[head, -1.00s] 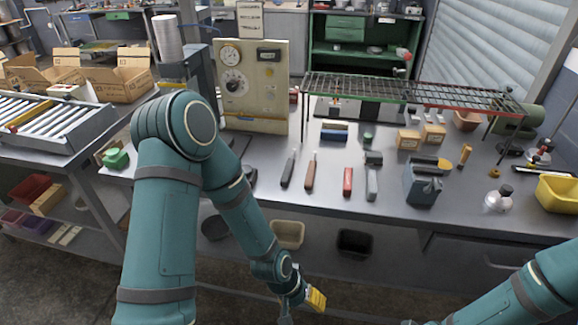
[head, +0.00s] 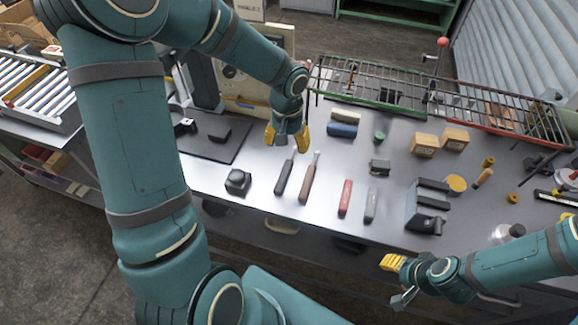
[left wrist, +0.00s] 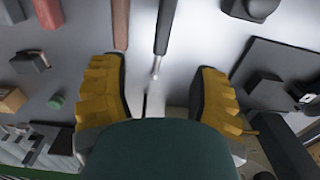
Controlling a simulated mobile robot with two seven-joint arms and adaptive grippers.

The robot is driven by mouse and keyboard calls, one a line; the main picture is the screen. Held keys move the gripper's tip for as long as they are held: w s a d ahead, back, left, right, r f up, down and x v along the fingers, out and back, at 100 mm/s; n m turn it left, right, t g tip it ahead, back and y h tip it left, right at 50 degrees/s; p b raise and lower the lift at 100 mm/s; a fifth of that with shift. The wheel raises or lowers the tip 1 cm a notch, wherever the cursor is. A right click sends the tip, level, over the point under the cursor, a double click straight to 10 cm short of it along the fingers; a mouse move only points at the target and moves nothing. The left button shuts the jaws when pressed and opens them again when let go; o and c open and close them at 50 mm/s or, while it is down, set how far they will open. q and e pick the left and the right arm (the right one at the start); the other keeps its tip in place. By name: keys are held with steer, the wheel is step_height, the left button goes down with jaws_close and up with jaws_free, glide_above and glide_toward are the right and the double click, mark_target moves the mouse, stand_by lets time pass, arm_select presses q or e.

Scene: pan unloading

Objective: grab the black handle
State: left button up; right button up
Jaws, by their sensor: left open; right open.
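The tool with the black handle (head: 284,178) lies on the metal bench, its thin light tip pointing away toward the back. In the left wrist view the black handle (left wrist: 165,27) runs up out of the picture, and its tip lies between my fingers. My left gripper (head: 287,139) is open and empty above the bench, at the far end of this tool. The yellow-padded fingers also show in the left wrist view (left wrist: 160,98), spread apart. My right gripper (head: 398,280) is open and empty near the bench's front edge at the right.
A brown-handled tool (head: 309,181) lies just right of the black one. A red-handled piece (head: 345,197) and a grey one (head: 370,205) lie further right. A small black block (head: 238,181) sits to the left. A wire rack (head: 400,95) stands behind.

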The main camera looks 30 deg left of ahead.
mark_target(284, 174)
arm_select(q)
steer(key=f, duration=0.7)
steer(key=shift+s+f+b, duration=0.25)
steer(key=shift+b, duration=0.15)
steer(key=f, duration=0.2)
steer(key=s+f, duration=0.1)
steer(key=f, duration=0.1)
steer(key=shift+s+a, duration=0.1)
steer(key=shift+f, duration=0.6)
jaws_close()
